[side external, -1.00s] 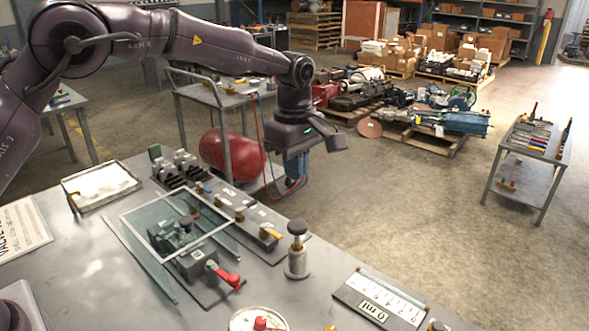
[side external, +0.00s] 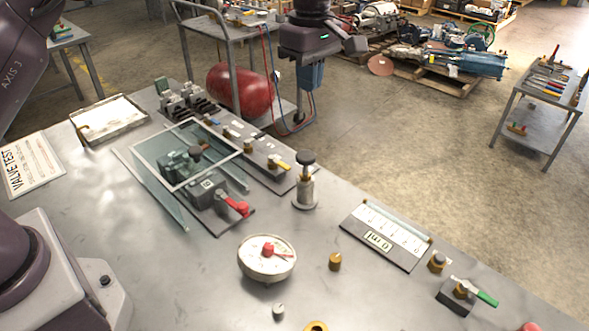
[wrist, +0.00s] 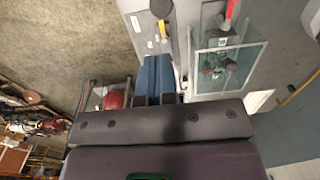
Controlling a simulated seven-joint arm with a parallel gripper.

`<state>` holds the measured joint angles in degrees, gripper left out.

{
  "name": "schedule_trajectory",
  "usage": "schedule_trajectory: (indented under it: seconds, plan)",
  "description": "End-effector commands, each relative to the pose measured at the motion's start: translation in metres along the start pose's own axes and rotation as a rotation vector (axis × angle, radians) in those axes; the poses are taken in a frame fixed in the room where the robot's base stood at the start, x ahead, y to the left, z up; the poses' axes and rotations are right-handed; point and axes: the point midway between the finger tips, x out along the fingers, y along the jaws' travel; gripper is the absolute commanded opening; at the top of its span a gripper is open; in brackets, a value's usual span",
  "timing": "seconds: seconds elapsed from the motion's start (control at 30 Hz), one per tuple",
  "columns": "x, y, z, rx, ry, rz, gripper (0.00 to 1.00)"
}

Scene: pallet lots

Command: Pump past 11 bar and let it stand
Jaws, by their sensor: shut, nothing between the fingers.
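The hand pump (side external: 305,186), a metal cylinder with a black knob on top, stands upright on the bench. A valve block with a red lever (side external: 236,206) lies left of the pump, beside a clear shield (side external: 186,153). My gripper (side external: 309,88) is shut and empty, raised beyond the pump and apart from it; its blue fingers show in the wrist view (wrist: 155,60).
A "0 ml" scale plate (side external: 388,235), brass fittings (side external: 335,261) and a green-handled valve (side external: 466,295) occupy the bench's right side. A yellow-handled manifold (side external: 262,152) lies behind the shield. A red tank (side external: 238,88) and cart stand beyond the bench.

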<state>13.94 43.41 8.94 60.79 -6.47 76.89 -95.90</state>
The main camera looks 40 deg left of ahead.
Motion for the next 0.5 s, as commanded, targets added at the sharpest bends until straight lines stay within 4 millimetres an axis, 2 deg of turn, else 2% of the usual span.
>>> schedule_trajectory:
  seconds: [0.33, 0.5]
  plan:
    - [0.002, 0.0, 0.0, 0.001, 0.0, -0.003, 0.0]
    - [0.021, -0.001, 0.0, 0.0, 0.0, -0.006, 0.0]
